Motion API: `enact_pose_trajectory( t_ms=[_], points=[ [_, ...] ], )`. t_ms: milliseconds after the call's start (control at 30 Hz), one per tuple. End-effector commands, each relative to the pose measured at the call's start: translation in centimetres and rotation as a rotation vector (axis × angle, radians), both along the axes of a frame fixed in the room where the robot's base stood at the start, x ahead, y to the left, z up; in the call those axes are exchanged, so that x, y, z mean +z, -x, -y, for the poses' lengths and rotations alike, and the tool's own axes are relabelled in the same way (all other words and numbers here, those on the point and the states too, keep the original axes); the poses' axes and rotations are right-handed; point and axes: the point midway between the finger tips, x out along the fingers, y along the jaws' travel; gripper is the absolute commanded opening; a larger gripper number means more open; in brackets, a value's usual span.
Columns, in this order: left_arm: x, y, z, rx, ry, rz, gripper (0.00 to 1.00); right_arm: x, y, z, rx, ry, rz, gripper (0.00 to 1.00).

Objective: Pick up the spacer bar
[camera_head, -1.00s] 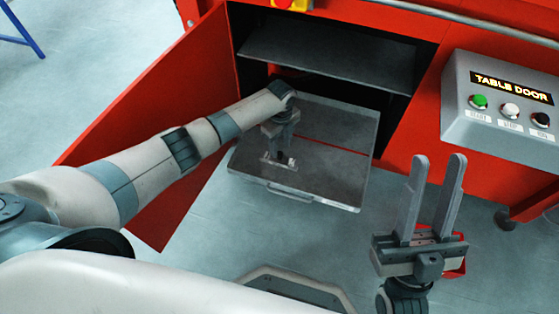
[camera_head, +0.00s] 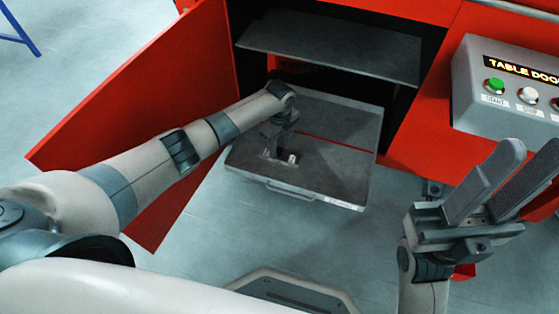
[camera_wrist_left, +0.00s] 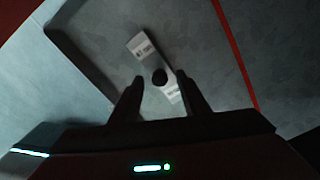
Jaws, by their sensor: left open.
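The spacer bar (camera_wrist_left: 146,51) is a short pale bar with dark printed labels and a round black knob in its middle. It lies on the grey pull-out tray (camera_head: 340,180), near its front left, and it shows small beside my gripper in the head view (camera_head: 291,157). My left gripper (camera_wrist_left: 160,88) is open and points down over the bar, with one finger on each side of the knob. I cannot tell whether the fingers touch the bar. My right gripper (camera_head: 515,165) is open and empty, raised at the right of the head view.
The tray sticks out of a red cabinet below a dark shelf (camera_head: 330,48). A red door (camera_head: 140,110) stands open at the left. A grey button box (camera_head: 510,90) is at the upper right, close above my right gripper.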

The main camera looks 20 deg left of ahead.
Motion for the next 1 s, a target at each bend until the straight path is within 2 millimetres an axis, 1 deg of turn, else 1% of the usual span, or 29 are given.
enact_pose_trajectory(
  t_ms=[33, 100, 633, 667, 700, 767, 800, 833, 1000],
  points=[
    [-0.55, -0.02, -0.02, 0.0, 0.0, 0.0, 0.42, -0.13, -0.02, -0.07, 0.004, -0.004, 0.009, 0.31],
    [-0.68, -0.02, -0.01, 0.0, 0.0, 0.0, 0.42, 0.05, -0.04, -0.13, 0.007, -0.006, 0.014, 0.31],
    [-0.65, 0.0, -0.04, 0.001, -0.001, 0.0, 0.42, 0.32, -0.1, -0.19, 0.009, -0.007, 0.014, 0.31],
    [-0.65, 0.0, -0.04, 0.001, -0.001, 0.0, 0.4, 0.32, -0.1, -0.19, 0.009, -0.007, 0.014, 0.31],
    [-0.65, 0.0, -0.04, 0.001, -0.001, 0.0, 0.3, 0.32, -0.1, -0.18, 0.009, -0.007, 0.014, 0.31],
    [-0.66, 0.0, -0.04, 0.001, -0.001, 0.0, 0.16, 0.31, -0.1, -0.18, 0.009, -0.007, 0.014, 0.31],
    [-0.66, 0.0, -0.04, 0.0, -0.001, 0.0, 0.06, 0.3, -0.11, -0.19, 0.009, -0.007, 0.014, 0.31],
    [-0.66, 0.0, -0.04, 0.0, -0.001, 0.0, 0.0, 0.3, -0.11, -0.18, 0.009, -0.007, 0.014, 0.31],
    [-0.62, -0.02, -0.02, 0.0, -0.001, 0.0, 0.0, 0.3, -0.11, -0.19, 0.009, -0.007, 0.014, 0.31]
  ],
)
